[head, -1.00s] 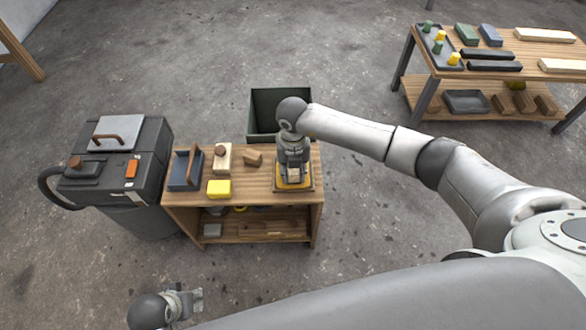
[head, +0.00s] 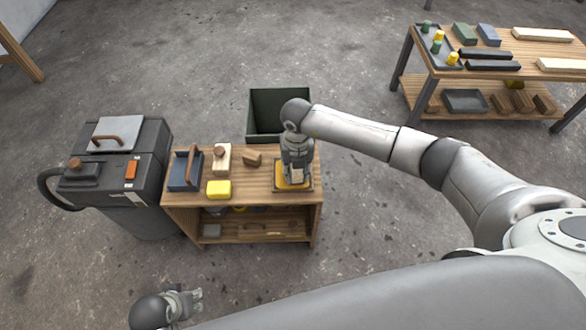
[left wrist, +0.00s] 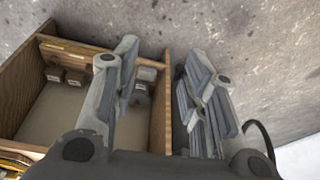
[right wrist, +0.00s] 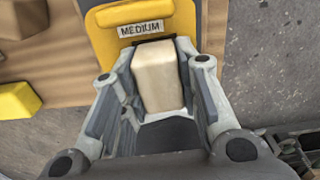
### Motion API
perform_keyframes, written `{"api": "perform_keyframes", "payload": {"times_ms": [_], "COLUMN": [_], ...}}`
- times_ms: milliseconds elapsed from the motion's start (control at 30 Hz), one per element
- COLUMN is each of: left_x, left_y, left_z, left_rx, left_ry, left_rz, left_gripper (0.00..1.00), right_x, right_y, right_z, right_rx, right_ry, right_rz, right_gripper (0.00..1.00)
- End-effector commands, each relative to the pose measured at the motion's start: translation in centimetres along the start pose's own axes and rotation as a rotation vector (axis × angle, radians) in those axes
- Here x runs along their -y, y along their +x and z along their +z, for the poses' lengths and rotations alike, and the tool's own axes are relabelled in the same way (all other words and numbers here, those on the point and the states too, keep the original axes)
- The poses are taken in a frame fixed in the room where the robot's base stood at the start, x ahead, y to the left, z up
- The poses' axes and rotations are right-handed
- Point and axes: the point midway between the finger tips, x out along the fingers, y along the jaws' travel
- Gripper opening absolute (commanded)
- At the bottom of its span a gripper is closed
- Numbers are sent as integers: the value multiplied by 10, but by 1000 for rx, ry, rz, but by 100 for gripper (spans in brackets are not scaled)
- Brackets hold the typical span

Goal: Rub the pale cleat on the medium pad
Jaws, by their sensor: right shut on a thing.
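The pale cleat (right wrist: 158,75) is a light wooden block held between the fingers of my right gripper (right wrist: 160,110). In the right wrist view the pad (right wrist: 105,40) carries a MEDIUM label, and the cleat is at the pad; contact underneath is hidden. My left gripper (head: 198,300) is open and empty, low in front of the bench; its spread fingers show in the left wrist view (left wrist: 155,100).
On the bench (head: 240,203) are a yellow block (head: 219,189), a blue tray (head: 180,178), a wooden block with a knob (head: 222,160) and a small wooden block (head: 252,159). A green bin (head: 262,125) stands behind. A dark machine (head: 145,165) stands left.

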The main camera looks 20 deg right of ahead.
Motion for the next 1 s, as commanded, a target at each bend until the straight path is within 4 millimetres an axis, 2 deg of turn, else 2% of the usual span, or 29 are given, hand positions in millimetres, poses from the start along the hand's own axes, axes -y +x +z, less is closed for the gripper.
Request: {"api": "perform_keyframes", "payload": {"times_ms": [233, 400, 500, 733, 1000], "left_x": [-1, -1, -1, 0, 0], "left_y": [12, 14, -1, -16, -16], "left_z": [3, 2, -2, -6, -6], "left_rx": [5, 9, -2, -8, -5], "left_ry": [4, 5, 2, -1, -1], "left_rz": [2, 1, 2, 0, 0], "left_gripper": [40, 40, 40, 40, 40], "right_x": [6, -2, -10, -27, -26], "right_y": [1, 2, 3, 3, 2], "right_z": [-1, -1, 0, 1, 0], "right_rx": [-1, -1, -2, -1, -3], "right_ry": [0, -2, -2, -2, 0], "right_rz": [-1, 0, -1, 0, -2], "right_gripper": [11, 11, 11, 11, 11]}}
